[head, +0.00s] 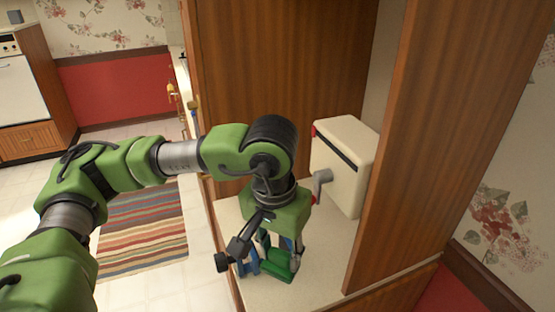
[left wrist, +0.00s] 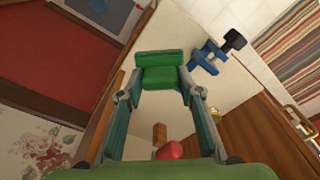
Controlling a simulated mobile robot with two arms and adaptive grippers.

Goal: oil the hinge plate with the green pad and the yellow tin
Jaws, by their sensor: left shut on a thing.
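My left gripper (head: 280,251) points down over the pale counter inside the wooden cabinet. It is shut on a green block-like thing, which I take for the green pad (head: 278,268). In the left wrist view, the pad (left wrist: 160,75) sits between the two fingertips of the gripper (left wrist: 160,92). I cannot tell whether the pad touches the counter. I cannot make out the yellow tin or the hinge plate for certain. My right gripper is not in view.
A blue clamp-like thing (left wrist: 207,57) with a black knob stands beside the pad. A cream box (head: 345,165) with a grey crank is at the cabinet's back right. Wooden panels (head: 430,130) wall in the counter (head: 325,265). A striped rug (head: 145,230) lies on the floor.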

